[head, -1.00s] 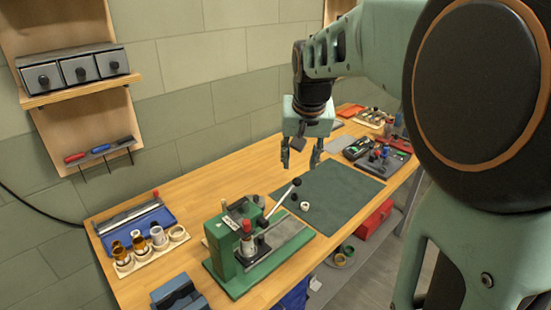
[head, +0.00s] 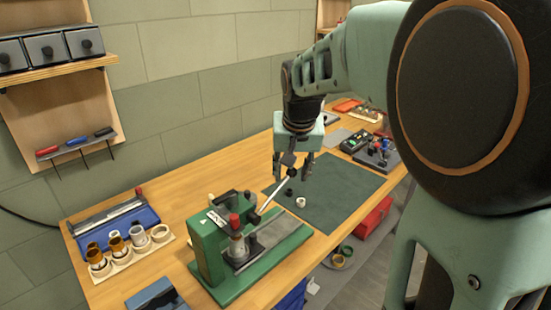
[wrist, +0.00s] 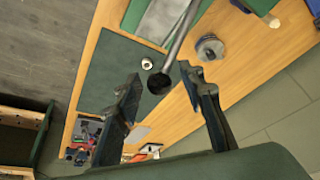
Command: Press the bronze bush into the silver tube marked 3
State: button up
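A silver tube (head: 238,247) stands upright in the green press (head: 207,247), with a red-topped part above it. I cannot read any number on it. The press's lever (head: 272,196) slants up toward my gripper (head: 292,176). My gripper is open. In the wrist view its fingers stand apart on either side of the lever's black knob (wrist: 160,83), with no clear contact. A small pale ring (head: 300,202) lies on the dark mat (head: 335,205) and shows in the wrist view (wrist: 147,63); I cannot tell whether it is bronze. The bronze bush is not clearly identifiable.
A pale rack (head: 125,262) at the left holds amber and silver tubes, with a blue tray (head: 95,240) behind it. A small dark piece (head: 289,192) lies near the ring. Electronics (head: 375,152) stand at the back right. The mat's right part is clear.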

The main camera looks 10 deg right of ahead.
jog(key=shift+c, duration=0.7)
grip_shut()
